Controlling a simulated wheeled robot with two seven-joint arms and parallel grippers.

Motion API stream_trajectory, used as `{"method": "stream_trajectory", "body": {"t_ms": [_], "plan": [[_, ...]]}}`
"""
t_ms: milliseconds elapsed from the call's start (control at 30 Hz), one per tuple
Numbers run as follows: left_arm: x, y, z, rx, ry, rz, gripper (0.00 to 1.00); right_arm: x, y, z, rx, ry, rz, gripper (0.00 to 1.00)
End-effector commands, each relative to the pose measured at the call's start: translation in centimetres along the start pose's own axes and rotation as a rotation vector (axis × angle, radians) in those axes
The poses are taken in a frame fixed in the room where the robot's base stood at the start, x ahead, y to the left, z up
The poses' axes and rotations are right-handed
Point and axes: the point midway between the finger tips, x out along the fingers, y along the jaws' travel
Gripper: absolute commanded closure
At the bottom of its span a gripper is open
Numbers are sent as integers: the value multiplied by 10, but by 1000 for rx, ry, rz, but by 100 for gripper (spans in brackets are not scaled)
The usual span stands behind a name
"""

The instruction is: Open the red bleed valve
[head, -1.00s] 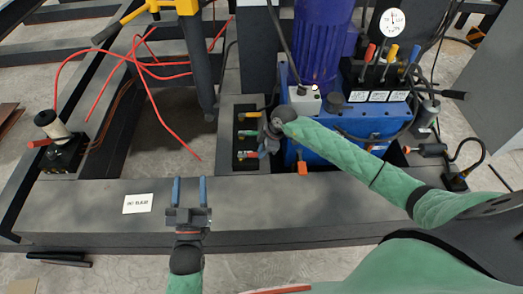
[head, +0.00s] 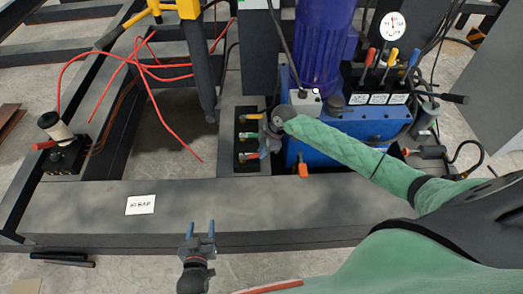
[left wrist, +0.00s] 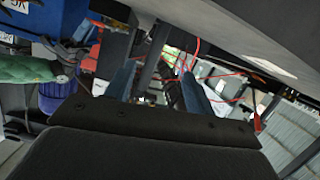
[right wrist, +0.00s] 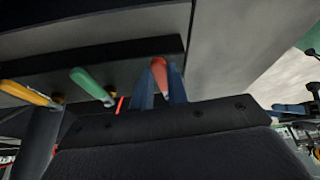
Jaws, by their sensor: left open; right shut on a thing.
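The red bleed valve handle (right wrist: 160,76) stands between the two blue fingers of my right gripper (right wrist: 160,92) in the right wrist view. This gripper is shut on it. In the head view the red handle (head: 247,157) is the lowest of three on a dark valve panel (head: 240,132), and my right gripper (head: 263,153) reaches it from the right, partly covering it. A green handle (right wrist: 90,84) and a yellow handle (right wrist: 25,92) sit beside it, untouched. My left gripper (head: 199,230) is open and empty in front of the dark beam.
A blue pump unit (head: 350,135) with a purple motor (head: 318,50) stands right of the panel. Loose red hoses (head: 150,70) lie at the back left. A grey beam (head: 90,205) with a white label (head: 141,205) crosses the front.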

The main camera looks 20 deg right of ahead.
Motion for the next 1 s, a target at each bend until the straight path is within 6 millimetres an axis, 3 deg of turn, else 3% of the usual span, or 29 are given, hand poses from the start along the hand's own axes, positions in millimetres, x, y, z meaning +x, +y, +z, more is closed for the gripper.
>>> {"method": "stream_trajectory", "body": {"t_ms": [133, 167, 267, 567, 767, 900, 1000], "plan": [[0, 0, 0, 0, 1, 0, 46, 0, 0, 0, 0, 0, 0, 100], [0, 0, 0, 0, 1, 0, 46, 0, 0, 0, 0, 0, 0, 78], [0, 0, -1, 0, 2, 0, 46, 0, 0, 0, 0, 0, 0, 62], [-1, 0, -1, 0, 2, 0, 46, -1, 0, 0, 0, 0, 0, 62], [-1, 0, 8, -5, -34, 0, 46, -14, 1, 0, 1, 0, 1, 62], [-9, -3, 49, -15, -142, -7, 46, -31, 0, -1, 0, 0, 0, 62], [-14, -3, 66, -21, -196, -8, 46, -44, 0, 0, 0, -1, 1, 62]]}}
